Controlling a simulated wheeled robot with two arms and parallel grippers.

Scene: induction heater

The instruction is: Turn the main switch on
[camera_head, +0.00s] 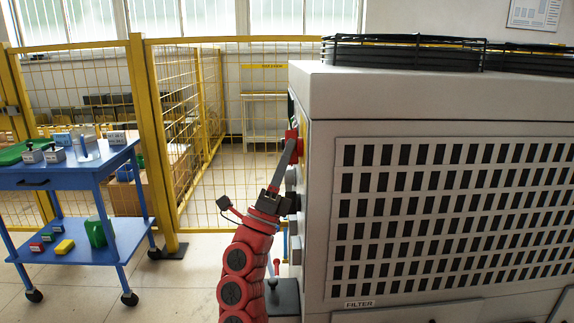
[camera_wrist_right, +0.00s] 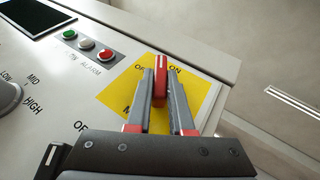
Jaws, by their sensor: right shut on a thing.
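The main switch is a red handle on a yellow plate, seen in the right wrist view (camera_wrist_right: 160,72). The yellow plate (camera_wrist_right: 118,92) has lettering partly hidden by the fingers; "ON" is readable right of the handle, and part of "OFF" shows at its left. My right gripper (camera_wrist_right: 161,88) has its two grey fingers on either side of the red handle and is shut on it. In the head view, the right gripper (camera_head: 290,152) reaches the side panel of the heater cabinet (camera_head: 318,85), at the red switch (camera_head: 293,134). My left gripper is not in view.
The panel also has green, white and red buttons (camera_wrist_right: 87,44), a dark screen (camera_wrist_right: 35,16) and a LOW/MID/HIGH knob (camera_wrist_right: 8,95). A blue cart (camera_head: 70,178) and yellow mesh fence (camera_head: 185,110) stand at the left. Open floor lies between cart and cabinet.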

